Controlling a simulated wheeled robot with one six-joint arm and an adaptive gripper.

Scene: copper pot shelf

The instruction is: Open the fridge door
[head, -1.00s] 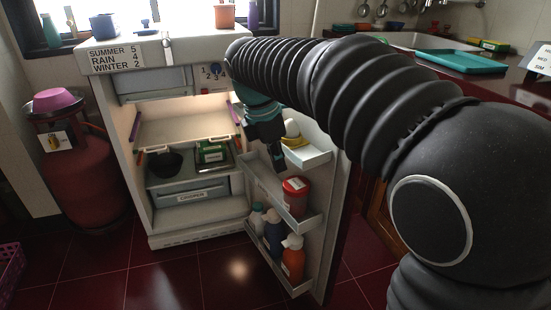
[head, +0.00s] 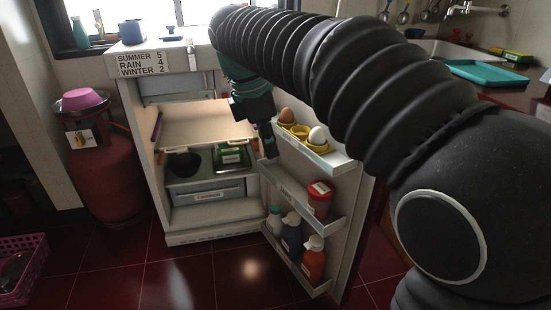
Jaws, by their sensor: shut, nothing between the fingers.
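The white fridge (head: 146,150) stands with its door (head: 352,225) swung wide open to the right, its lit inside showing. The door's inner shelves face me, with eggs in a yellow holder (head: 300,131), a red tub (head: 319,198) and several bottles. My gripper (head: 268,152) hangs between the fridge body and the inner side of the door, pointing down near the upper door shelf. Its fingers are shut and hold nothing. I cannot tell whether they touch the door. The door's outer face and handle are hidden.
A red gas cylinder (head: 103,175) with a pink bowl (head: 82,99) on top stands left of the fridge. A purple basket (head: 22,268) is on the floor at left. A counter with a teal tray (head: 486,72) is at right. The dark red floor (head: 180,285) in front is clear.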

